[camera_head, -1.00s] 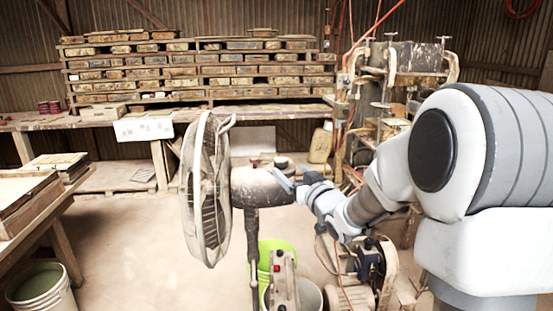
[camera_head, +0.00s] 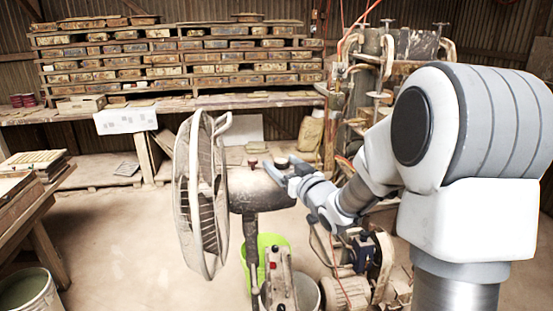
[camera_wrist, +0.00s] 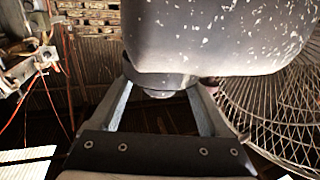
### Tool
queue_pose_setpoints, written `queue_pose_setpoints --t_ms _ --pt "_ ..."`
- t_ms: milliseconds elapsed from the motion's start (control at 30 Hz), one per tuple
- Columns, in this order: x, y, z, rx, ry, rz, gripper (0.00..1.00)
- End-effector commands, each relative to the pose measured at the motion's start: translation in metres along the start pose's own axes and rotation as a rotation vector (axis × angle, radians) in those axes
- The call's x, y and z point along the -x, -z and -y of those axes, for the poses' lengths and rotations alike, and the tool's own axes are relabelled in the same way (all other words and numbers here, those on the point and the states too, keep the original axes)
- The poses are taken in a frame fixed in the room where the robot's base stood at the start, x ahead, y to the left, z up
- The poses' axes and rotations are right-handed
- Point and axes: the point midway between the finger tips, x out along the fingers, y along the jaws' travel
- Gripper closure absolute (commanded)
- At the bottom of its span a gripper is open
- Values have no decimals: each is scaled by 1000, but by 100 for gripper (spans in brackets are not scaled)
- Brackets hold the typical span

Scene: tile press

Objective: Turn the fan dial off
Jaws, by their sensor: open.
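The standing fan (camera_head: 203,195) faces left, with its grey, paint-spotted motor housing (camera_head: 250,190) behind the grille. A dark round dial (camera_head: 281,161) sits on top of the housing near its rear end. In the wrist view the dial (camera_wrist: 160,84) shows against the housing (camera_wrist: 220,35), between the fingertips of my gripper (camera_wrist: 163,88). My gripper (camera_head: 287,174) is open at the rear of the housing, one finger to each side of the dial. I cannot tell whether either finger touches it. The dial's setting cannot be read.
A small red knob (camera_head: 253,163) stands on the housing nearer the grille. A green bucket (camera_head: 270,241) and a machine with a motor (camera_head: 350,290) stand below and right. Racks of tiles (camera_head: 190,60) line the back wall. Open floor (camera_head: 120,235) lies left of the fan.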

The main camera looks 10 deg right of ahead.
Motion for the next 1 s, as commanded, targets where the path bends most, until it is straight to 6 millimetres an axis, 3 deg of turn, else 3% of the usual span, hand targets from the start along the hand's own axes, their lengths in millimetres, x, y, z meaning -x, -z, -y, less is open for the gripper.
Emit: queue_pose_setpoints --t_ms 567,1000 --pt "2 0 -1 0 1 0 22" --pt "2 0 -1 0 1 0 100"
